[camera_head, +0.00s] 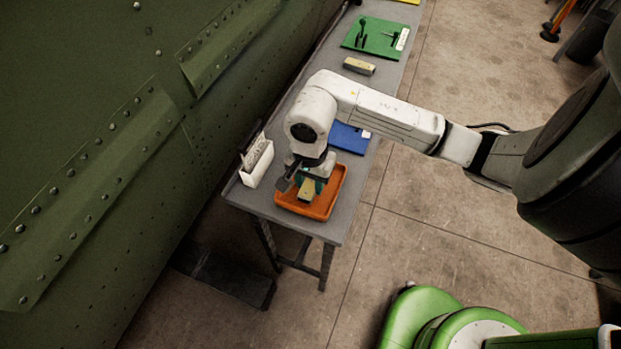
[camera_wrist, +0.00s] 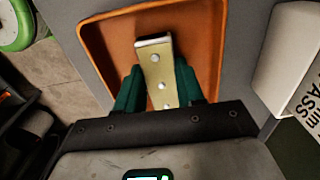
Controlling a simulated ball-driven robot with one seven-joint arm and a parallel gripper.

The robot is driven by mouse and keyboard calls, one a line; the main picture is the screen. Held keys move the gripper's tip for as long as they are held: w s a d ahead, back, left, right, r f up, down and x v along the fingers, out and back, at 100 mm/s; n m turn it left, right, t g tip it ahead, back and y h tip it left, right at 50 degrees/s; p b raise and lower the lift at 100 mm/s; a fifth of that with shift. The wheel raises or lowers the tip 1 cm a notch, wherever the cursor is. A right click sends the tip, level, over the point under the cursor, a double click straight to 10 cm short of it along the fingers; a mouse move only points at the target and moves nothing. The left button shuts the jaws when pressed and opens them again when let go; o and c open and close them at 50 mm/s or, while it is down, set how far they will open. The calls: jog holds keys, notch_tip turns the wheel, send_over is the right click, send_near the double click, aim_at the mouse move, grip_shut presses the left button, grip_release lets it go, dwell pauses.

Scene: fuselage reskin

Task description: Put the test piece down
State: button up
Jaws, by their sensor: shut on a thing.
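The test piece (camera_wrist: 156,65) is a yellowish metal strip with several rivet heads in a row and a bent bright edge. My gripper (camera_wrist: 158,84) has its green fingers on both sides of the piece and is shut on it. In the head view my gripper (camera_head: 308,181) is over the orange tray (camera_head: 322,214), and the piece (camera_head: 307,192) shows below it, above or inside the tray. In the wrist view the tray (camera_wrist: 96,46) lies behind the piece. I cannot tell whether the piece touches the tray floor.
The tray stands at the near end of a grey bench (camera_head: 353,220). A white holder (camera_head: 257,163) stands left of it. A blue mat (camera_head: 348,139), a yellowish block (camera_head: 359,66) and a green mat (camera_head: 374,35) lie farther along. The riveted green fuselage (camera_head: 95,160) runs along the left.

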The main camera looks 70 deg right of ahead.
aim_at(310, 184)
jog(key=shift+f, duration=0.3)
jog(key=o, duration=1)
jog(key=shift+o, duration=0.2)
jog(key=shift+r, duration=0.15)
jog(key=shift+r, duration=0.6)
notch_tip(310, 184, up, 11)
jog(key=b, duration=0.1)
